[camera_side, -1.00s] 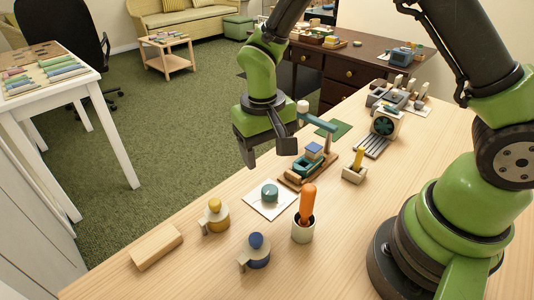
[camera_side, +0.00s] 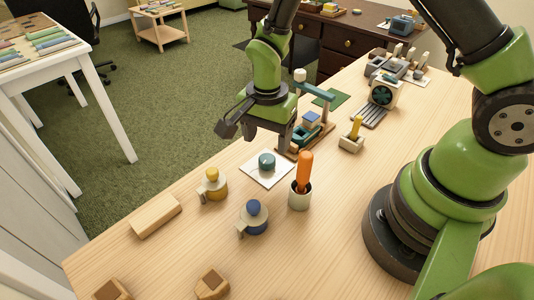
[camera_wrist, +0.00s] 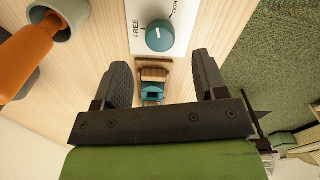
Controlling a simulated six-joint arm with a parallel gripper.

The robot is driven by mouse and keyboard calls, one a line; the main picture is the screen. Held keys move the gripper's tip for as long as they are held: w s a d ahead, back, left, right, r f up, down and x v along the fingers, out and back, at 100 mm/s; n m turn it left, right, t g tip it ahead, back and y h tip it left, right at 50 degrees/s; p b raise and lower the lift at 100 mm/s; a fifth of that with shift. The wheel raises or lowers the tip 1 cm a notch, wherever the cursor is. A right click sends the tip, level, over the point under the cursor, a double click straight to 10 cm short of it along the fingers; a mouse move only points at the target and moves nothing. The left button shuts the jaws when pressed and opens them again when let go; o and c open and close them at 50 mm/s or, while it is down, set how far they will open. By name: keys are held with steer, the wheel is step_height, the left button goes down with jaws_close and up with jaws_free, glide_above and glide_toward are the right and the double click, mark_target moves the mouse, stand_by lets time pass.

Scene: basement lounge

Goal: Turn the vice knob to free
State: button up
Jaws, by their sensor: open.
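The teal round knob (camera_side: 266,161) sits on a white plate (camera_side: 254,176) on the bench. In the wrist view the knob (camera_wrist: 160,36) lies ahead of the fingers, and the plate (camera_wrist: 136,10) reads FREE at left and TIGHT at upper right. A small pale mark shows on the knob's top; its exact heading is hard to tell. My gripper (camera_side: 252,136) is open and empty, above and behind the knob, not touching it. In the wrist view my gripper (camera_wrist: 161,66) has the small teal vice (camera_wrist: 152,93) with a wooden piece showing below, between its fingers.
An orange-handled tool in a pale cup (camera_side: 300,199) stands close right of the plate. A yellow-topped pot (camera_side: 213,184), a blue-topped pot (camera_side: 254,217) and a wooden block (camera_side: 157,216) stand nearer. A teal-armed stand (camera_side: 323,102) rises behind. The bench edge is at left.

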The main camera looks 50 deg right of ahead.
mark_target(267, 158)
step_height(267, 158, down, 5)
steer(key=shift+f, duration=0.2)
steer(key=c, duration=0.9)
